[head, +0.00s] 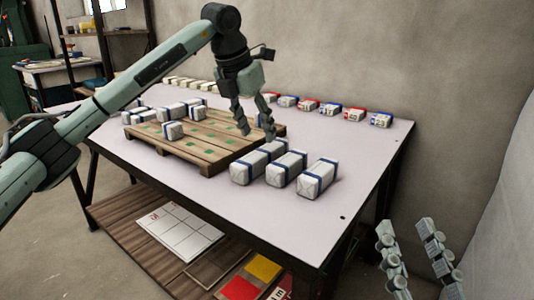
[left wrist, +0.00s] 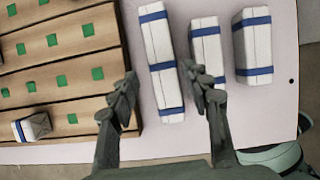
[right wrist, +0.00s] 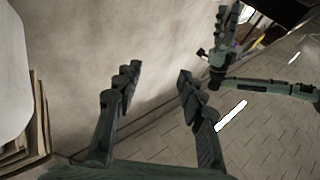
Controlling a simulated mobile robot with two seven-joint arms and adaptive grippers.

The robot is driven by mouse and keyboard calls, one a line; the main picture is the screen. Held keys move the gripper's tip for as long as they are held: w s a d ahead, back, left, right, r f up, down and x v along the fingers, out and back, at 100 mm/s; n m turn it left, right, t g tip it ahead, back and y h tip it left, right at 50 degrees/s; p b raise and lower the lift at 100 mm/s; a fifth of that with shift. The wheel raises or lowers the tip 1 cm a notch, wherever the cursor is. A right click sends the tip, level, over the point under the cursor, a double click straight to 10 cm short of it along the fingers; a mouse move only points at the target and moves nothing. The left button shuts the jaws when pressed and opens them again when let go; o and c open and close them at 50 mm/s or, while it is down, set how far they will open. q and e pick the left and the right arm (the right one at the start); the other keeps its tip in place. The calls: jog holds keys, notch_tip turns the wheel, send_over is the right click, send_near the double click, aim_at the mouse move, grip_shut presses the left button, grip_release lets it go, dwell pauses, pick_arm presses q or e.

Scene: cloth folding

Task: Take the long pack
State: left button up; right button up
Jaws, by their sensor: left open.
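The long pack (head: 244,174) is white with blue bands. It lies on the table just right of the pallet, leftmost of three packs there. In the left wrist view the long pack (left wrist: 162,60) is longer than the two beside it. My left gripper (head: 256,132) is open above its far part. In its wrist view the left fingertips (left wrist: 159,80) appear on either side of the long pack, and I see no grip on it. My right gripper (head: 406,224) is open and empty, off the table's right side; its fingers (right wrist: 159,74) face bare wall and floor.
A shorter pack (head: 287,170) and another (head: 317,178) lie close to the right. The wooden pallet (head: 205,158) with green squares holds several packs at its left. Small red and blue labelled boxes (head: 328,109) line the back edge. The table's front right (head: 345,215) is clear.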

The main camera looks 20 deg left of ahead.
aim_at(262, 151)
pick_arm(q)
jog(key=shift+s+x, duration=0.2)
jog(key=shift+x, duration=0.8)
jog(key=x, duration=0.2)
jog(key=b+x, duration=0.1)
jog(key=x, duration=0.2)
jog(key=shift+s+f, duration=0.2)
pick_arm(e)
jog(key=shift+s+d+r+t, duration=0.25)
jog(key=shift+r+t, duration=0.15)
jog(key=shift+r, duration=0.1)
jog(key=shift+s+d+r+t, duration=0.1)
jog(key=shift+s+r+t, duration=0.15)
jog(key=shift+r+t, duration=0.2)
pick_arm(q)
jog(key=c, duration=1)
